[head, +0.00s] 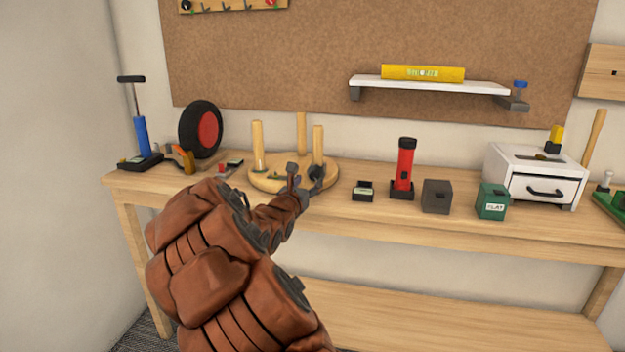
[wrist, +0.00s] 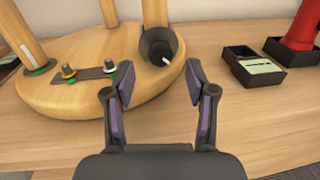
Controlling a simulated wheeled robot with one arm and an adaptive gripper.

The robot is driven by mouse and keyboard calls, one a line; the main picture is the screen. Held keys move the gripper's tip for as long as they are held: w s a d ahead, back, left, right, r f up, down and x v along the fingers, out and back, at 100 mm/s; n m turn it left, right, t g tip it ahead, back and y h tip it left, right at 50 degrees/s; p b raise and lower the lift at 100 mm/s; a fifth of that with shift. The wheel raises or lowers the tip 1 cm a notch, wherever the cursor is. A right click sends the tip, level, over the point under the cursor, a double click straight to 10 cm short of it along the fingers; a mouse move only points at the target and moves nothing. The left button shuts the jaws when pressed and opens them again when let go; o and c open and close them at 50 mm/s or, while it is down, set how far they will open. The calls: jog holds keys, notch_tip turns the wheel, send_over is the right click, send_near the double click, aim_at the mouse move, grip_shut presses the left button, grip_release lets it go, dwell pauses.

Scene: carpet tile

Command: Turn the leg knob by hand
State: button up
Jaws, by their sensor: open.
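An upturned round wooden stool (head: 262,182) lies on the workbench with its legs pointing up. In the wrist view the stool's seat (wrist: 60,95) fills the left and middle. A dark grey round knob (wrist: 158,46) with a white mark sits at the foot of the right leg (wrist: 154,12); I take it to be the leg knob. My gripper (wrist: 150,84) is open and empty, its fingers spread just short of the knob and apart from it. In the head view my gripper (head: 305,182) is over the stool's front right edge, partly hiding it.
A metal plate (wrist: 92,74) with two small fittings lies on the seat. A small dark tray (wrist: 254,68) and a red flashlight (head: 405,165) stand to the right. A black wheel (head: 188,128) and a blue pump (head: 142,135) stand left. Bare bench lies before the stool.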

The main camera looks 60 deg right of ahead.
aim_at(314, 177)
jog(key=shift+x, duration=2)
jog(key=shift+c, duration=0.4)
grip_shut()
